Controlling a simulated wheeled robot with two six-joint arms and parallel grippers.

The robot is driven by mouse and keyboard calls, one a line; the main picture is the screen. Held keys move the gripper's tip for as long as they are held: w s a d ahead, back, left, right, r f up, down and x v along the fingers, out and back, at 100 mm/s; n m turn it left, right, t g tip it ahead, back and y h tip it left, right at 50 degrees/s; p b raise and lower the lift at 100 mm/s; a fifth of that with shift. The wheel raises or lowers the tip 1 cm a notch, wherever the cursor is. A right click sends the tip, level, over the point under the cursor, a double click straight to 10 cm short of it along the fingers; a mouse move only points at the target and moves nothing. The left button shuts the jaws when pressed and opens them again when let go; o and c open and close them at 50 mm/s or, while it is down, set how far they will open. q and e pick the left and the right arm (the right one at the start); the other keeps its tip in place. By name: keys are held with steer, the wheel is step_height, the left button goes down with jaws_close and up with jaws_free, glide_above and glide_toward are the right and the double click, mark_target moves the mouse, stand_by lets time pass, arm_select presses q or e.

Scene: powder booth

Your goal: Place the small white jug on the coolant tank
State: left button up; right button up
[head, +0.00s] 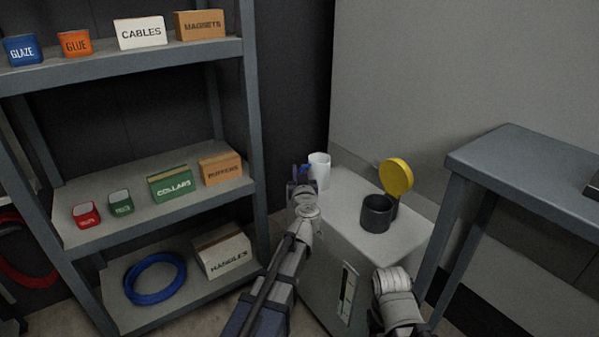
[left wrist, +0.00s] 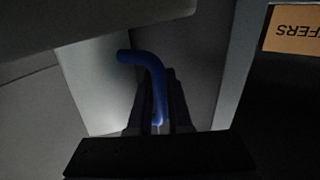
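The small white jug (head: 319,169) is upright at the back left edge of the coolant tank (head: 343,212), a pale grey box with a flat top. I cannot tell whether its base touches the tank top. Its blue handle (head: 305,171) faces left, toward my left gripper (head: 301,182). In the left wrist view the blue handle (left wrist: 155,80) runs down between the two dark fingers (left wrist: 158,108), which look closed on it. My right arm shows at the bottom right of the head view, its gripper out of sight.
A dark round filler neck (head: 376,213) with a raised yellow cap (head: 397,176) stands on the tank's right side. A grey shelf rack (head: 130,240) with labelled bins is on the left. A grey table (head: 530,170) stands on the right. The tank top left of the neck is clear.

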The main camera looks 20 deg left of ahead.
arm_select(q)
steer(key=o, duration=0.4)
steer(key=shift+c, duration=0.2)
steer(key=shift+r, duration=0.15)
steer(key=shift+s+r, duration=0.1)
steer(key=shift+s, duration=0.1)
steer(key=v, duration=1.1)
steer(key=shift+s+d, duration=0.15)
steer(key=shift+s, duration=0.15)
